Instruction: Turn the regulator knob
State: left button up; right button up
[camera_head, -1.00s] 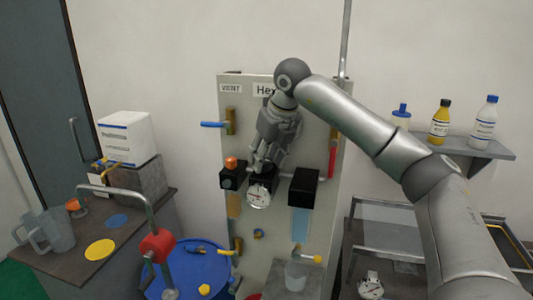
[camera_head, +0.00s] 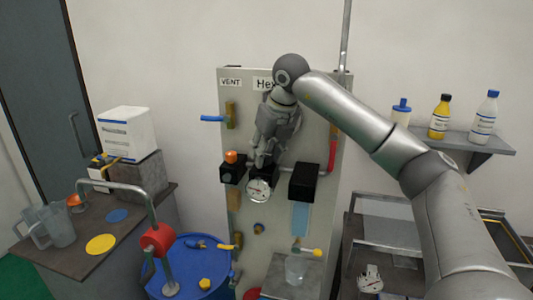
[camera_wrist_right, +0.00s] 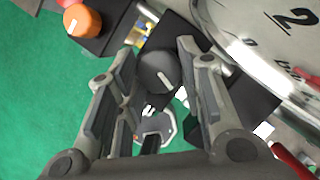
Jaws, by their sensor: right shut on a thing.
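The regulator knob (camera_wrist_right: 158,72) is round and black with a white index line, seen between the two fingers in the right wrist view. My right gripper (camera_wrist_right: 158,62) is shut on it from either side. In the head view my right gripper (camera_head: 262,160) points down at the black regulator block on the panel, just above the round white gauge (camera_head: 258,189), and hides the knob. The gauge shows large at the upper right of the wrist view (camera_wrist_right: 285,40). My left gripper is not in view.
An orange knob (camera_head: 230,157) on a black block sits close left of the gripper. A second black block (camera_head: 304,181) and a red tube (camera_head: 332,155) are to the right. A blue drum (camera_head: 190,270) stands below left. A shelf with bottles (camera_head: 470,150) is at the right.

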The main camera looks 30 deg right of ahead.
jog(key=o, duration=0.7)
jog(key=shift+o, duration=0.2)
jog(key=v, duration=1.2)
